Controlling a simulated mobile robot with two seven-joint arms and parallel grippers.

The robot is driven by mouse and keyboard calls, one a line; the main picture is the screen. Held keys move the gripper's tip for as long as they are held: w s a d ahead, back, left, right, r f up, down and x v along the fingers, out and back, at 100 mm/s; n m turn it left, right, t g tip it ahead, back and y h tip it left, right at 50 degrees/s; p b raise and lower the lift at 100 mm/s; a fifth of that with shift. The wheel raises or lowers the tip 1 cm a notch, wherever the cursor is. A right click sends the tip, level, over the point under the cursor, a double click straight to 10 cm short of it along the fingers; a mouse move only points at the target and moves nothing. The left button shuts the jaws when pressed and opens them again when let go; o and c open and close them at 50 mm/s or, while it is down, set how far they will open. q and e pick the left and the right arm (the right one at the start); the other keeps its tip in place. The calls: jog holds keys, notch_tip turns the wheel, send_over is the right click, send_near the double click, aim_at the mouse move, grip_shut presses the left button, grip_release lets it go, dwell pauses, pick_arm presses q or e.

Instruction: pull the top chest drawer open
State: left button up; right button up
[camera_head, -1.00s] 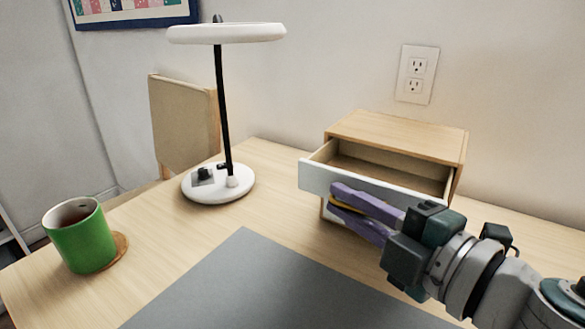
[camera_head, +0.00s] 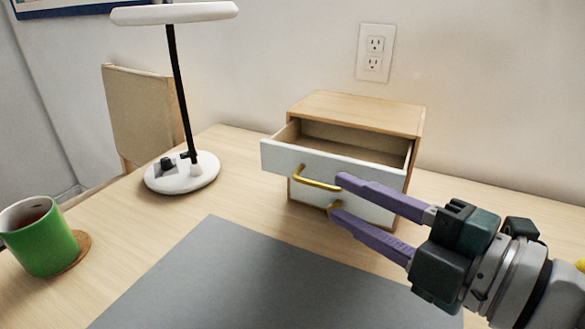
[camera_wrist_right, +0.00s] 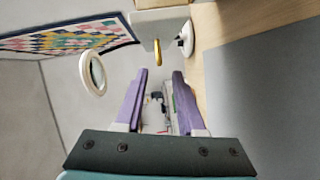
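The small wooden chest (camera_head: 365,112) stands on the table with its top drawer (camera_head: 275,157) pulled out; the inside of that drawer is visible and looks empty. The top drawer has a white front and a brass handle (camera_head: 317,180). A second brass handle (camera_head: 334,208) shows on the drawer below, partly behind my fingers. My right gripper (camera_head: 338,197) is open and empty, its purple fingers apart in front of the chest, just right of the top handle. In the right wrist view a brass handle (camera_wrist_right: 157,54) shows beyond the open fingertips. My left gripper is not in view.
A white lamp (camera_head: 183,172) stands left of the chest. A green mug (camera_head: 40,245) sits on a round coaster (camera_head: 78,248) at the left. A grey mat (camera_head: 240,275) covers the table's front. A chair (camera_head: 140,110) stands behind the table.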

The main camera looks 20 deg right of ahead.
jog(key=v, duration=0.3)
jog(key=shift+s, duration=0.25)
